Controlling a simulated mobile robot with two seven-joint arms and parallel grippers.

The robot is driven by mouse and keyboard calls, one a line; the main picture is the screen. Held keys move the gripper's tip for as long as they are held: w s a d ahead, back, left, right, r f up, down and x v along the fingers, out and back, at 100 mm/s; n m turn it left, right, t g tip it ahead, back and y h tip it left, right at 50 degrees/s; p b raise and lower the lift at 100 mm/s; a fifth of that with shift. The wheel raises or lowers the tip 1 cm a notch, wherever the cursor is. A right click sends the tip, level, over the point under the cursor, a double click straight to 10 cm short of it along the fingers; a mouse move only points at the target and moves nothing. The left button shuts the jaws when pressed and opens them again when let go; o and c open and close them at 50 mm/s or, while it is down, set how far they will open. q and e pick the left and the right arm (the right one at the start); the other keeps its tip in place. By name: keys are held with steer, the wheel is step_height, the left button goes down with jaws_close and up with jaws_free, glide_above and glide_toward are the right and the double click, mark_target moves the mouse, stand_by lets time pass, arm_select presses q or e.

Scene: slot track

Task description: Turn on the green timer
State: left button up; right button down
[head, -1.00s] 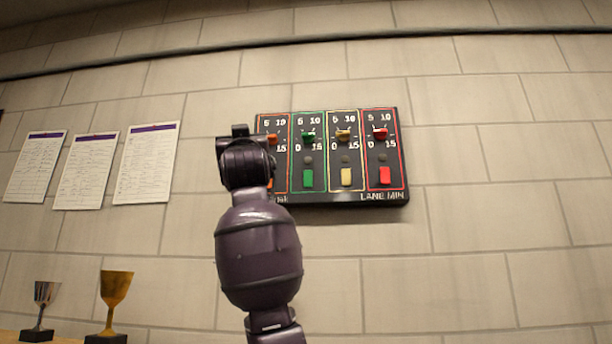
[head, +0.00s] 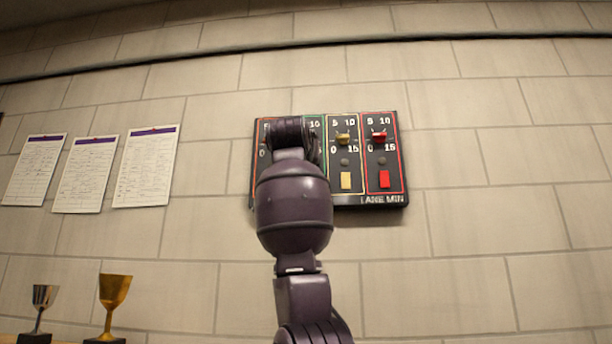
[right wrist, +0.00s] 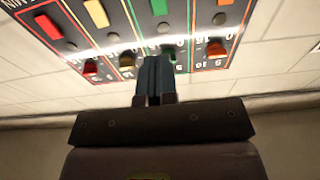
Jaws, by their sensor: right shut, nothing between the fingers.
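The dark timer panel (head: 345,202) hangs on the wall, with orange, green, yellow and red columns. In the head view my arm hides most of the green timer (head: 316,124); only its upper right edge shows. The right wrist view sees the panel upside down. There, the green knob (right wrist: 168,51) is just beyond my right gripper (right wrist: 157,61), which is shut and empty. I cannot tell whether its tips touch the knob. The green button (right wrist: 158,3) is at the picture's top edge, and the small lamp (right wrist: 163,27) between them looks dark. My left gripper is not in view.
The yellow knob (right wrist: 127,60) and orange knob (right wrist: 216,48) flank the green one closely. The red button (head: 384,179) is at the panel's right. Paper sheets (head: 146,167) hang at left, above trophy cups (head: 114,291). The wall right of the panel is clear.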

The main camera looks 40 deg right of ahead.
steer(key=p+x, duration=0.4)
steer(key=x, duration=0.9)
